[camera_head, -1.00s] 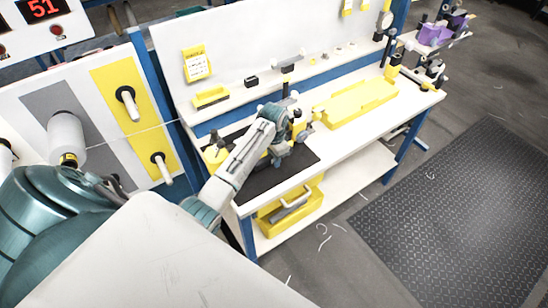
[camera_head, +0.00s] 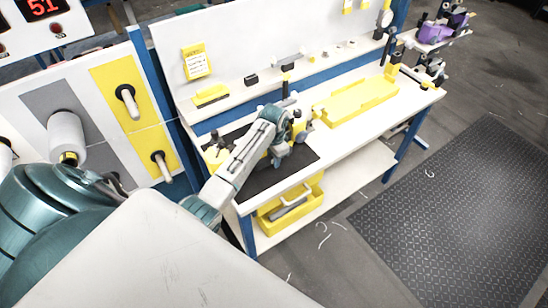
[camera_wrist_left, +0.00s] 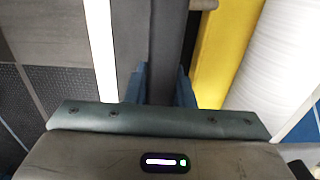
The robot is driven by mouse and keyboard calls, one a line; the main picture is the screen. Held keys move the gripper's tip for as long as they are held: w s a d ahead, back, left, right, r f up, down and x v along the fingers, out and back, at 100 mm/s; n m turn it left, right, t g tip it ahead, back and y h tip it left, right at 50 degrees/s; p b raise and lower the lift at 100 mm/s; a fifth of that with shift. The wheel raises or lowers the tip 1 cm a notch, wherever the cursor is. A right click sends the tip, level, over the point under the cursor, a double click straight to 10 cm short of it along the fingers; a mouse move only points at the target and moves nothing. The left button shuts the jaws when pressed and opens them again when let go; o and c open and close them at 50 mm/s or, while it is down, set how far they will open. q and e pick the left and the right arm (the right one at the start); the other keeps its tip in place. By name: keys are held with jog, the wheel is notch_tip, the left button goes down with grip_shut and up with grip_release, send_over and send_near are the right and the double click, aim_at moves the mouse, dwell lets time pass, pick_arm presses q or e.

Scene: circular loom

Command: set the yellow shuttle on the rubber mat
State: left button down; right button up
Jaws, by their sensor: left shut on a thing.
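My left gripper (camera_head: 281,156) is low over the black rubber mat (camera_head: 262,184) on the front left of the bench. In the left wrist view its blue fingers (camera_wrist_left: 162,88) are shut on a dark grey bar. Beside this bar is the yellow body of the shuttle (camera_wrist_left: 218,50), with a white ribbed yarn roll (camera_wrist_left: 272,50) to its right. In the head view my arm and gripper mostly hide the shuttle, so I cannot tell whether it touches the mat. My right gripper is not in view.
A yellow tray (camera_head: 355,101) lies on the bench to the right of the gripper. A yellow piece with a dark top (camera_head: 215,154) stands at the mat's left back. A yellow bin (camera_head: 290,203) sits on the lower shelf. The bench front right is clear.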

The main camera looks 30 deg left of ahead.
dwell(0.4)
pick_arm(q)
jog(key=c, duration=1.2)
grip_release()
jog(key=shift+o, duration=0.2)
jog(key=shift+s+f, duration=0.1)
jog(key=shift+r, duration=0.3)
notch_tip(320, 180, up, 9)
jog(key=shift+r+b, duration=0.1)
jog(key=shift+b, duration=1)
jog(key=shift+r, duration=0.6)
